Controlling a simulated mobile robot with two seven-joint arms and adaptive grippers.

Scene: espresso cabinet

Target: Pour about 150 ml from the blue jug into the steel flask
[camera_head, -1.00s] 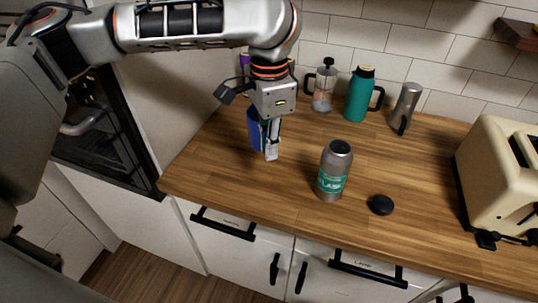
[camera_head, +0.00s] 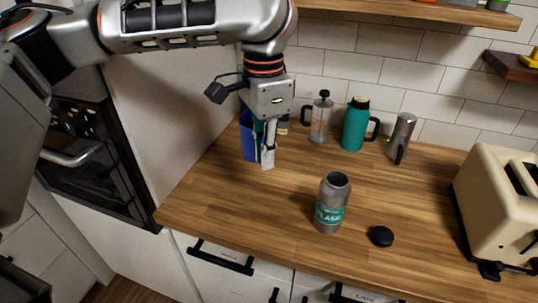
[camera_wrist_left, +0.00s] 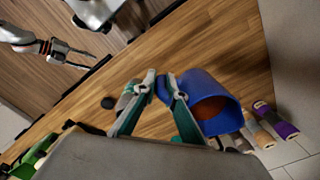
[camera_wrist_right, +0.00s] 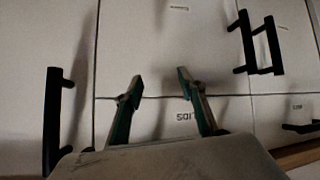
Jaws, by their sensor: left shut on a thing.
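The blue jug (camera_head: 248,140) is at the back left of the counter in the head view, partly hidden by my left gripper (camera_head: 266,158). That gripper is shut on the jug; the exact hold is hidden. The left wrist view shows the jug (camera_wrist_left: 201,84) beside the fingers, with orange-brown inside. The steel flask (camera_head: 329,210), grey with a teal label, stands upright and open-topped on the counter, to the right of and nearer than the jug. My right gripper (camera_wrist_right: 158,76) is open and empty in front of white cabinet fronts.
A black cap (camera_head: 381,236) lies right of the flask. A glass press (camera_head: 320,120), a teal jug (camera_head: 355,125) and a steel pot (camera_head: 402,138) stand along the back wall. A cream toaster (camera_head: 490,210) is at the right. Counter between blue jug and flask is clear.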

